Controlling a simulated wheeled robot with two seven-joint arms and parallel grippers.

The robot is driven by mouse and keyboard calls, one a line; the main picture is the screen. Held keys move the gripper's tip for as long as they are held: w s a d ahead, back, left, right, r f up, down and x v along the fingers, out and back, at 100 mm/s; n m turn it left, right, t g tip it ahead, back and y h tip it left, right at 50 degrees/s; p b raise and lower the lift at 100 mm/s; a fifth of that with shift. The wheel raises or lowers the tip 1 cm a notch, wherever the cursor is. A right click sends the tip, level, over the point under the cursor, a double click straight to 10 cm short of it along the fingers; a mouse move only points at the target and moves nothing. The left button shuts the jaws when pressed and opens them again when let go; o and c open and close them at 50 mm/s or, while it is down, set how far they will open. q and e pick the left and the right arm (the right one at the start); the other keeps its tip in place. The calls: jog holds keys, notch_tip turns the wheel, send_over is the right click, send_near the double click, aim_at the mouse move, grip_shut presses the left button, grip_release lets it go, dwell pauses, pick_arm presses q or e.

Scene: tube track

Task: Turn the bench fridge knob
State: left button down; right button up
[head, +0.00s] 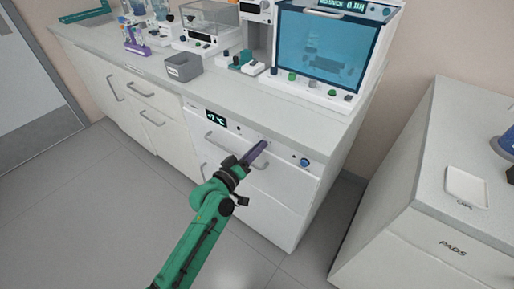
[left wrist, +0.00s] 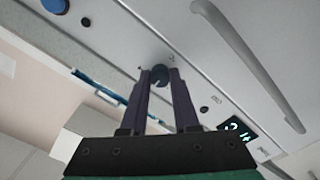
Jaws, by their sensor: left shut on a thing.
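The bench fridge front (head: 285,186) is white, under the counter, with a lit temperature display (head: 216,119) and a long grey handle (head: 216,142). My left gripper (head: 258,150) reaches its upper panel from the front. In the left wrist view the gripper (left wrist: 160,80) is shut on a small dark blue knob (left wrist: 158,74), with one finger on each side. The gripper hides this knob in the head view. A second blue knob (head: 304,162) sits free to the right on the same panel and also shows in the left wrist view (left wrist: 55,5). My right gripper is not in view.
The fridge handle runs close to the gripped knob. The counter (head: 180,80) above carries a grey bin (head: 184,67) and a blue-windowed cabinet (head: 325,45). Another white bench (head: 440,160) with a white tray (head: 467,187) stands at right. The floor is clear.

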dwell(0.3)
pick_arm(q)
jog(key=c, duration=0.7)
grip_release()
jog(key=shift+o, duration=0.2)
jog(key=b+v, duration=0.1)
jog(key=v, duration=1.3)
jog(key=shift+s+a, duration=0.2)
jog(key=shift+s, duration=0.05)
